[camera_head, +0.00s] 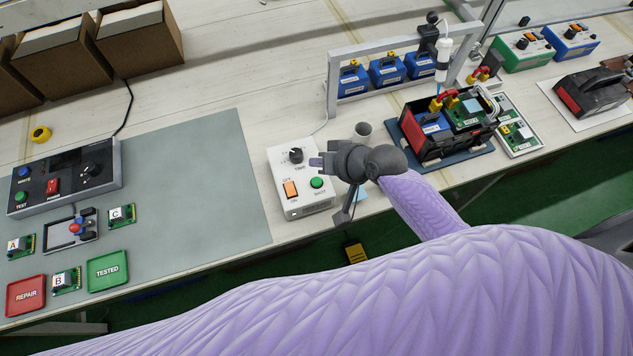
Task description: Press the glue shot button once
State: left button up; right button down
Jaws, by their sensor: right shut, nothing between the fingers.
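The white glue control box (290,204) stands at the table's front edge. Its top has a black time knob (296,155), an orange switch (291,188) and the green shot button (317,182). My right gripper (316,161) comes in from the right and is shut and empty. Its fingertips are over the right part of the box, just behind the green button in the picture. I cannot tell whether they touch the box. The green button shows uncovered. My left gripper is not in view.
A grey cup (362,132) stands close behind my right gripper. A black open case (449,151) with parts is to the right, under a glue syringe (443,62). A grey mat (190,190) with a test unit (66,178) and boards lies left. The table's front edge is near.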

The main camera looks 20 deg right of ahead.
aim_at(319, 184)
notch_tip(319, 184, down, 6)
jog(key=b, duration=0.4)
jog(key=shift+b, duration=0.3)
jog(key=shift+r, duration=0.1)
dwell(0.8)
dwell(0.5)
jog(key=shift+f, duration=0.4)
jog(key=shift+f, duration=0.2)
